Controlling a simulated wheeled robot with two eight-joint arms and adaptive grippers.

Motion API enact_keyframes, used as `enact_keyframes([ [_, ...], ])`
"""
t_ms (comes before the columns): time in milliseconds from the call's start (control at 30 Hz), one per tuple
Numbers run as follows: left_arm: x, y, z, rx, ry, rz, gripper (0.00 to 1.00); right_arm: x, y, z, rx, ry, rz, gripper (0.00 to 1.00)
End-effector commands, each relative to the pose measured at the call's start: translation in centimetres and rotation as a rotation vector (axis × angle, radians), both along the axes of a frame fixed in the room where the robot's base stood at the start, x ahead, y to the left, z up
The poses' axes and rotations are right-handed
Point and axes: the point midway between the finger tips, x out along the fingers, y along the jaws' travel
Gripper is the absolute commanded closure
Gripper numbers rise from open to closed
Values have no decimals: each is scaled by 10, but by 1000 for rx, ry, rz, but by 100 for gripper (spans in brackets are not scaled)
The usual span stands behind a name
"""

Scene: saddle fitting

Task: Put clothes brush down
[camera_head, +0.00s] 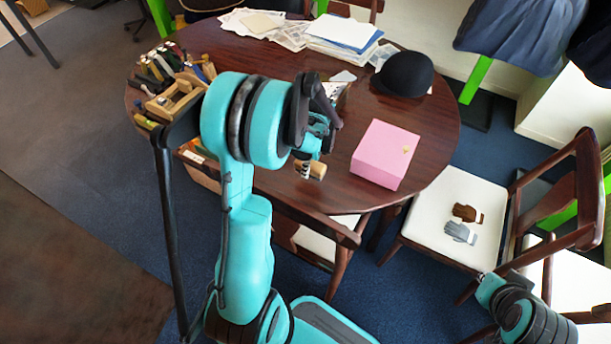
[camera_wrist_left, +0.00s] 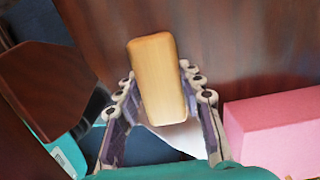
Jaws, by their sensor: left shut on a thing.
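The clothes brush (camera_head: 312,169) has a pale wooden back and shows below my left gripper (camera_head: 318,143) in the head view. In the left wrist view the wooden back (camera_wrist_left: 157,75) stands between the two fingers of my left gripper (camera_wrist_left: 160,110), which is shut on it. The brush is over the front part of the dark round table (camera_head: 420,122); I cannot tell whether it touches the top. My right arm is at the lower right, and its gripper (camera_head: 490,288) is too unclear to judge its jaws.
A pink box (camera_head: 385,154) stands right of the brush; it also shows in the left wrist view (camera_wrist_left: 275,130). A black cap (camera_head: 404,74), papers (camera_head: 342,33) and a wooden tool holder (camera_head: 175,100) are on the table. Gloves (camera_head: 461,232) lie on a chair seat (camera_head: 432,205).

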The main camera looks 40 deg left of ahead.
Motion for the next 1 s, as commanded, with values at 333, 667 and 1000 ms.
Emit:
enact_keyframes([
  [333,-5,12,-29,0,-1,-1,99,0,0,-15,0,0,0,100],
  [667,-6,12,-48,0,-1,0,99,0,0,-22,0,0,0,100],
  [1000,-5,12,-51,0,-1,0,42,0,0,-25,0,0,0,100],
])
